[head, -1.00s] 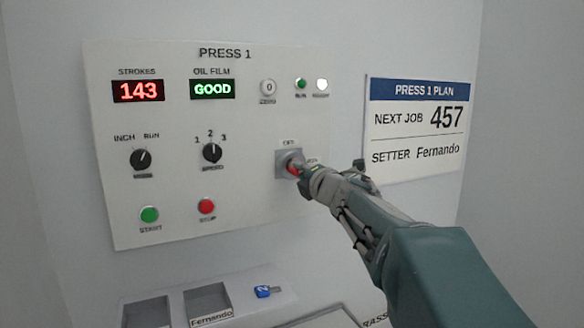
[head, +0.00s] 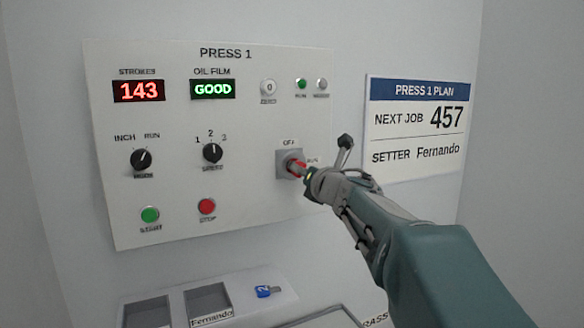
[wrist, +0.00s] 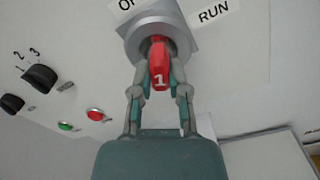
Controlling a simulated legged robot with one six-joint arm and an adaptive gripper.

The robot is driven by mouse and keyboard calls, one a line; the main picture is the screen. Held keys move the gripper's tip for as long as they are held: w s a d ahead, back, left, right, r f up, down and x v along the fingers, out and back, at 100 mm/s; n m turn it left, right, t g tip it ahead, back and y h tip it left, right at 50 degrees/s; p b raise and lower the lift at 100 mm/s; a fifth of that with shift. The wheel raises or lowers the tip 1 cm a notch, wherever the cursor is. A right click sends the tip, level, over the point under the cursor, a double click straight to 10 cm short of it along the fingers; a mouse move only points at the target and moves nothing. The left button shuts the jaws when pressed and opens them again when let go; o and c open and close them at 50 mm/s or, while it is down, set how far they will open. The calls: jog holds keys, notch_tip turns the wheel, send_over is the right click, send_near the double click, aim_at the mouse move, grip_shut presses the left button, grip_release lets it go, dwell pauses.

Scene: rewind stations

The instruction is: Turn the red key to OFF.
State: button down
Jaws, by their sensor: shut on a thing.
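The red key (wrist: 158,64), marked 1, sits in a round grey key switch (wrist: 140,20) on the PRESS 1 panel. In the wrist view my gripper (wrist: 159,78) is shut on the key, one finger on each side. In the head view the key (head: 297,165) shows in front of its grey switch plate (head: 281,165), with my gripper (head: 304,170) at it. The OFF label (head: 289,142) is above the switch and the RUN label (wrist: 214,13) is to its right. In the wrist view the OFF label is partly cut off.
The panel (head: 245,215) also carries dials, a green START button (head: 150,214) and a red STOP button (head: 207,206). A plan sign (head: 415,130) hangs to the right.

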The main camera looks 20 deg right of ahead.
jog(key=shift+f+n, duration=0.1)
jog(key=shift+n, duration=0.2)
jog(key=shift+d, duration=0.1)
jog(key=n, duration=0.3)
jog(key=shift+n, duration=0.4)
jog(key=c, duration=1)
grip_release()
jog(key=shift+n, duration=0.5)
jog(key=o, duration=0.5)
jog(key=shift+c, duration=0.2)
